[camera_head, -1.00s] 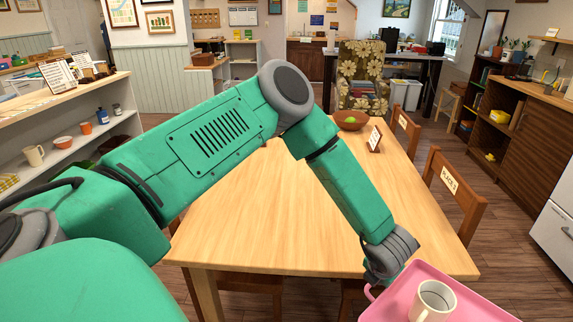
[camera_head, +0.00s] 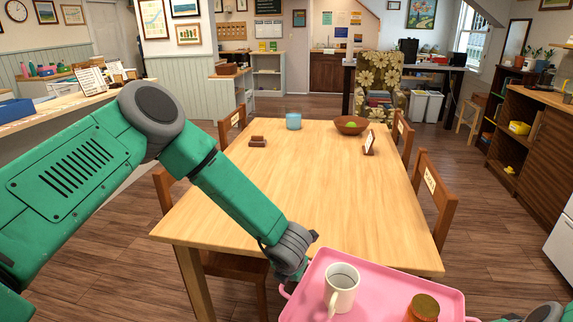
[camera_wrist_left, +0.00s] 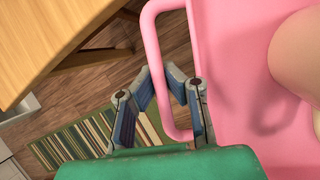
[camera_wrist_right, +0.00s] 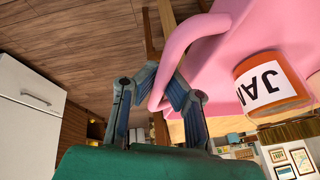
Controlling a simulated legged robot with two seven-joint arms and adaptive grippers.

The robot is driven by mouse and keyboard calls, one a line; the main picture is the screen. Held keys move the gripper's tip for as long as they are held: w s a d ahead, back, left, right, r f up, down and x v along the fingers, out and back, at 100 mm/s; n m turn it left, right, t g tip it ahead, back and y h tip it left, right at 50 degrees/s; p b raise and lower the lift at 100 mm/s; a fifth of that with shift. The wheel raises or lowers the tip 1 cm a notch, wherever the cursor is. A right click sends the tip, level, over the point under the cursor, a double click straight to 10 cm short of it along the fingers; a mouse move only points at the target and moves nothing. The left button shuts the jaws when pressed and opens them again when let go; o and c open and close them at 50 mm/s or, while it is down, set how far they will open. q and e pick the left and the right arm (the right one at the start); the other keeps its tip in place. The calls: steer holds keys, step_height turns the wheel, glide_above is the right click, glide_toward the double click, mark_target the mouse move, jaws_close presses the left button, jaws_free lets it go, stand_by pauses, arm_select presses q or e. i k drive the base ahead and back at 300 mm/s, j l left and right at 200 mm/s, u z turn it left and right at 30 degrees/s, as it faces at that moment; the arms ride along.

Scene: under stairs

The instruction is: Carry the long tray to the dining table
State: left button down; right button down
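The pink long tray (camera_head: 395,268) is at the bottom of the head view, just in front of the near edge of the wooden dining table (camera_head: 300,215). A white mug (camera_head: 342,290) and a jam jar (camera_head: 424,308) stand on it. In the left wrist view, my left gripper (camera_wrist_left: 162,85) is shut around one pink tray handle. In the right wrist view, my right gripper (camera_wrist_right: 168,88) is shut on the other handle, beside the jar with its orange-and-white label (camera_wrist_right: 270,85). The right fingers are hidden in the head view.
On the table's far part are a blue cup (camera_head: 293,121), a brown bowl (camera_head: 351,125), a small sign (camera_head: 369,143) and a small brown object (camera_head: 258,141). The near and middle tabletop is clear. Chairs (camera_head: 436,195) stand along both sides. A striped rug (camera_wrist_left: 85,140) lies below.

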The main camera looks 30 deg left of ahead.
mark_target(294, 212)
steer(key=l+u, duration=0.55)
steer(key=i+j, duration=0.45)
steer(key=i, duration=0.2)
steer(key=i+j, duration=0.5)
steer(key=i, duration=0.15)
